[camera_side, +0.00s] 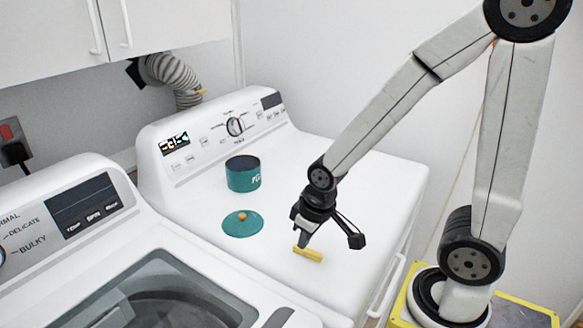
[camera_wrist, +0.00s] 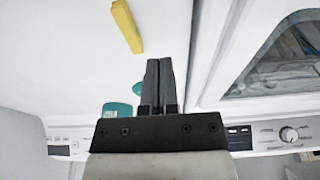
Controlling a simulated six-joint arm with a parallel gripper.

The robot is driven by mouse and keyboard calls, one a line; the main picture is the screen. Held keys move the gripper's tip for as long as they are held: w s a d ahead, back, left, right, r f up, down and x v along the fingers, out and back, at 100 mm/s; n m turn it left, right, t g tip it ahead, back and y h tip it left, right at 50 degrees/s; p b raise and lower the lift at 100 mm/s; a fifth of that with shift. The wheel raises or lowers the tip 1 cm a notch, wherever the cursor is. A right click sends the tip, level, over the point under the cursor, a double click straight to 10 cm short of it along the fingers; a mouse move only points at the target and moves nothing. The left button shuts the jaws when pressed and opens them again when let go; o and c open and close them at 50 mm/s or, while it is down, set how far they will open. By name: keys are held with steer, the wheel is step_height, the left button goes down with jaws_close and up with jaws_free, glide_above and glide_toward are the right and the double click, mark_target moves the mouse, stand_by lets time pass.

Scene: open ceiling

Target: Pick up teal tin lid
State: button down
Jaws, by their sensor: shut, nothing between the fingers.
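The teal tin lid (camera_side: 240,224) lies flat on the white dryer top, with a small orange knob at its middle. In the wrist view only a sliver of the lid (camera_wrist: 138,88) shows beside the fingers, which hide the rest. The open teal tin (camera_side: 243,175) stands upright behind the lid; it also shows in the wrist view (camera_wrist: 116,109). My gripper (camera_side: 303,243) is shut and empty, pointing down, to the right of the lid and apart from it. Its closed fingers also show in the wrist view (camera_wrist: 159,63).
A yellow block (camera_side: 308,254) lies by my fingertips on the dryer top (camera_side: 372,185); whether they touch is unclear. The dryer's control panel (camera_side: 215,132) rises behind the tin. A washer (camera_side: 75,255) stands at the left. The dryer top's right side is clear.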

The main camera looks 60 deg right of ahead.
steer(key=shift+c, duration=2.1)
jaws_free()
steer(key=w+d+r+m+g, duration=0.1)
steer(key=w+m, duration=0.5)
steer(key=w, duration=0.1)
steer(key=w+d+r+m, duration=0.1)
steer(key=w+m, duration=0.5)
steer(key=w+d+m+g, duration=0.1)
steer(key=w+m, duration=0.5)
steer(key=w, duration=0.1)
steer(key=shift+w+d+r+g, duration=0.3)
steer(key=shift+w+d+r, duration=0.05)
steer(key=shift+d+r, duration=0.05)
steer(key=shift+f, duration=0.1)
